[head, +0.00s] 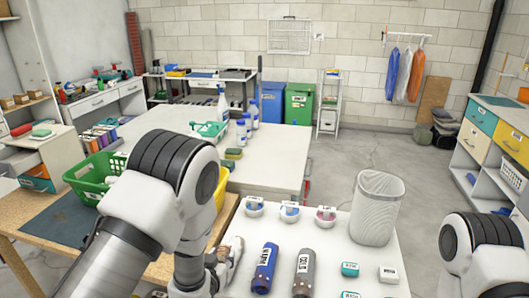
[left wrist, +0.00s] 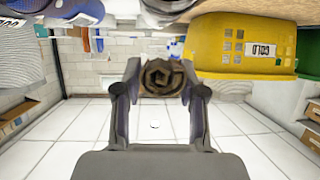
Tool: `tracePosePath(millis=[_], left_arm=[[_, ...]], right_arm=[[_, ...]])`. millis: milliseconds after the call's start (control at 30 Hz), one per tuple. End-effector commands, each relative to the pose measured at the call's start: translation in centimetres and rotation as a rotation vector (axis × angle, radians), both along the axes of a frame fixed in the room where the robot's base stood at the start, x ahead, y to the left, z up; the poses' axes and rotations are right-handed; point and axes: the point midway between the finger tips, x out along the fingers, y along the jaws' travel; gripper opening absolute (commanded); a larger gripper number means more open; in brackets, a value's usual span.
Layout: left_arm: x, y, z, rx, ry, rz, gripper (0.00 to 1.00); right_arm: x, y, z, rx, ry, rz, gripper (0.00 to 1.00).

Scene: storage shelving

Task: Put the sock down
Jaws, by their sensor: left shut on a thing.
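My left gripper (left wrist: 160,82) is shut on a rolled brown sock (left wrist: 160,76), which shows as a dark spiral between the two fingers in the left wrist view. In the head view my left arm reaches down over the near tables, and its own links hide most of the gripper and the sock. A yellow bin (left wrist: 238,45) with a label stands close beside the held sock in the left wrist view. In the head view the yellow bin (head: 222,186) is mostly behind my arm. My right gripper is out of view; only part of my right arm shows.
A green basket (head: 97,177) stands left on the wooden table (head: 22,215).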

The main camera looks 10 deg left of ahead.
Motion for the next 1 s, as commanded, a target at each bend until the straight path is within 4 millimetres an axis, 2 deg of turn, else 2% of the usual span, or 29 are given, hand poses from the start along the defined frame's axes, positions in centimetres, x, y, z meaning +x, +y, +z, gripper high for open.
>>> tracePosePath(millis=[167, 267, 367, 467, 600, 700, 900, 1000], left_arm=[[0.1, 0.3, 0.1, -0.001, 0.0, 0.004, 0.17], [0.4, 1.8, 0.4, -0.004, -0.001, 0.02, 0.17], [0.8, 5.1, 1.1, -0.007, -0.001, 0.051, 0.17], [0.9, 9.5, 1.8, -0.01, -0.001, 0.081, 0.17], [0.1, 15.3, 2.3, -0.009, -0.002, 0.1, 0.17], [-1.0, 18.9, 2.2, -0.009, -0.002, 0.101, 0.17], [-4.1, 24.4, 1.2, -0.009, -0.003, 0.072, 0.17], [-5.9, 26.2, 0.3, -0.009, -0.005, 0.046, 0.17]], right_arm=[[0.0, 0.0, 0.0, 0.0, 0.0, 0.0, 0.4], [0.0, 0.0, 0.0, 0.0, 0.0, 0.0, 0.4], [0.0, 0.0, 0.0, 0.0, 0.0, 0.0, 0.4], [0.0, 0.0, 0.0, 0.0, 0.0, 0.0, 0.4], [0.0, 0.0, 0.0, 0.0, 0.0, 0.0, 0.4], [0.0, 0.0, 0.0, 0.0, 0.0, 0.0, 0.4], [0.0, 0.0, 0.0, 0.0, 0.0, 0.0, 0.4], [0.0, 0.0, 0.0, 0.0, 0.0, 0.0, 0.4]])
